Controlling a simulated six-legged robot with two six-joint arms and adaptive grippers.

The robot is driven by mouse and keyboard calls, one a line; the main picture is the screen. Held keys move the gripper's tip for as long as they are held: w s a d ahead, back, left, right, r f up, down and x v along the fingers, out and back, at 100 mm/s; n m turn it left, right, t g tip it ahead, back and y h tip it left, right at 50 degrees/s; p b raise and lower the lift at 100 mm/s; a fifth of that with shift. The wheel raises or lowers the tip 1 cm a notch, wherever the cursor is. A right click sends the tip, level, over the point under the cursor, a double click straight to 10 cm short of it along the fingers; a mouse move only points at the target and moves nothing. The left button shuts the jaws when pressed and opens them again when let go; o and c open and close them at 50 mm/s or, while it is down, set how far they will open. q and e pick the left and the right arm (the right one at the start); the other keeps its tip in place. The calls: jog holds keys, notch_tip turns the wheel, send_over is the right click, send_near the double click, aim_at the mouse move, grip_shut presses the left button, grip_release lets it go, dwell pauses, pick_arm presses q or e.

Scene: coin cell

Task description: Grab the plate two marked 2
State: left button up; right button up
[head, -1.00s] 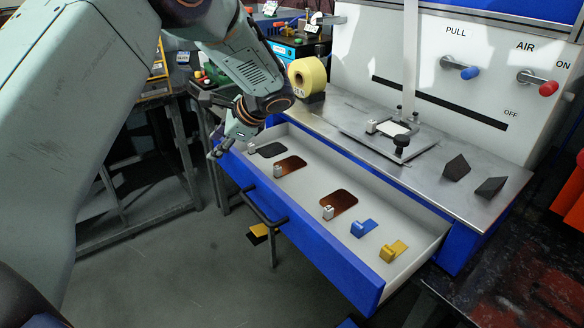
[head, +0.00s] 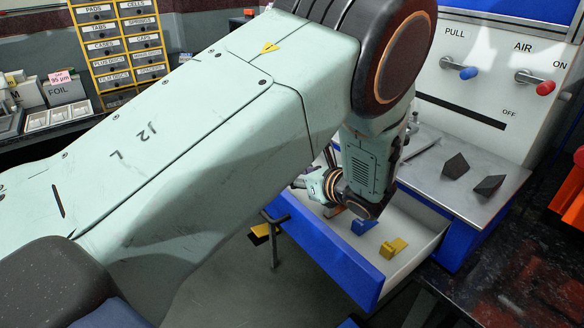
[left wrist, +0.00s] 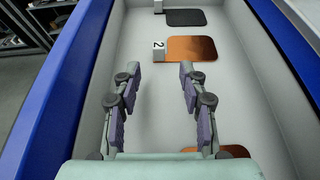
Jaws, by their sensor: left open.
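The plate marked 2 is a copper-brown rectangle (left wrist: 192,49) lying in the open drawer in the left wrist view. Its small metal block with the label 2 (left wrist: 159,51) is at its left edge. My left gripper (left wrist: 160,76) is open and empty, with its fingertips just short of the labelled block and the plate to the upper right. Another copper plate (left wrist: 225,151) shows partly behind the right finger. My right gripper is not in view.
A black plate (left wrist: 186,17) lies beyond plate 2. The blue-sided drawer (head: 335,262) also holds a blue piece (head: 365,226) and a yellow piece (head: 394,247). Two dark wedges (head: 456,166) (head: 489,185) sit on the metal bench top. The drawer walls rise on both sides of my gripper.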

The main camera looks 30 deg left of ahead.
pick_arm(q)
jog(key=shift+w+a+f, duration=0.1)
jog(key=shift+a+f, duration=0.05)
jog(key=shift+a, duration=0.4)
jog(key=shift+w+a+f, duration=0.1)
jog(key=shift+a, duration=0.4)
jog(key=x, duration=0.2)
jog(key=b+x, duration=0.1)
jog(key=x, duration=0.1)
jog(key=shift+w+a, duration=0.15)
jog(key=shift+w, duration=0.2)
jog(key=shift+a, duration=0.2)
jog(key=shift+d+r, duration=0.2)
jog(key=shift+c, duration=0.4)
jog(key=shift+a+f, duration=0.1)
jog(key=c, duration=0.4)
grip_shut()
